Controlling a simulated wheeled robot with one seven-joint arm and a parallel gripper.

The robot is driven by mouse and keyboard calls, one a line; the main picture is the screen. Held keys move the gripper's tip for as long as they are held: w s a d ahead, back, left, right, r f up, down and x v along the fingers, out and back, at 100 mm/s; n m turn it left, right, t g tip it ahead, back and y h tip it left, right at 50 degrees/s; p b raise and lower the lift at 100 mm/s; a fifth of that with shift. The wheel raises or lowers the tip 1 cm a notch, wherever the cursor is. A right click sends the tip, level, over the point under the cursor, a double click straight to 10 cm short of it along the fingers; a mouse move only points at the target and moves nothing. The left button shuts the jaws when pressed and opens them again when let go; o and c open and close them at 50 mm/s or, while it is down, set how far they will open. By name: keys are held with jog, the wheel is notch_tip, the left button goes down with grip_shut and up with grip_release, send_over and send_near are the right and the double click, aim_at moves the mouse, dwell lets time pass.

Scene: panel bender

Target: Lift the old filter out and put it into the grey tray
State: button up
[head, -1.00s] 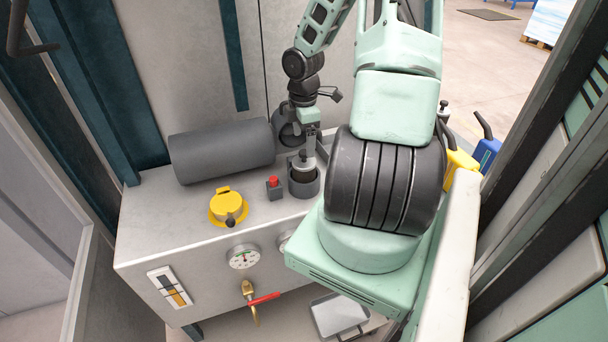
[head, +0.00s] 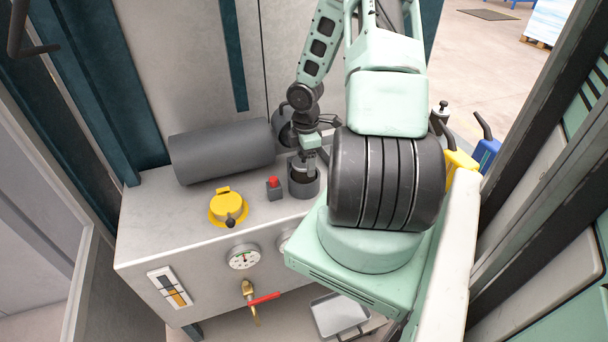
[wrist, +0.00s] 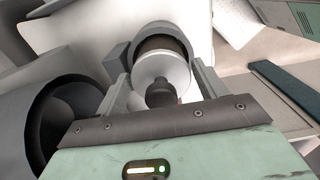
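The old filter (wrist: 158,70) has a pale round cap and a dark knob on top. It sits upright in a dark grey cup-shaped housing (head: 303,187) on top of the cabinet. My gripper (wrist: 162,84) is over it, pointing down, with one finger on each side of the cap and knob. The fingers look apart, with a gap to the knob. In the head view my gripper (head: 309,160) partly covers the filter. The grey tray (head: 340,316) lies low in front of the cabinet, at the bottom of the picture, and looks empty.
A big dark grey cylinder (head: 222,152) lies left of the housing. A red button (head: 273,182) and a yellow cap (head: 228,206) stand on the cabinet top (head: 165,205). A gauge (head: 243,257) and a red-handled valve (head: 262,299) stick out in front. A blue-handled item (head: 487,152) is at right.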

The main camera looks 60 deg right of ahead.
jog(key=c, duration=1)
jog(key=shift+r, duration=0.1)
jog(key=shift+c, duration=0.2)
notch_tip(320, 180, up, 10)
jog(key=shift+f+p, duration=0.1)
jog(key=shift+p, duration=0.25)
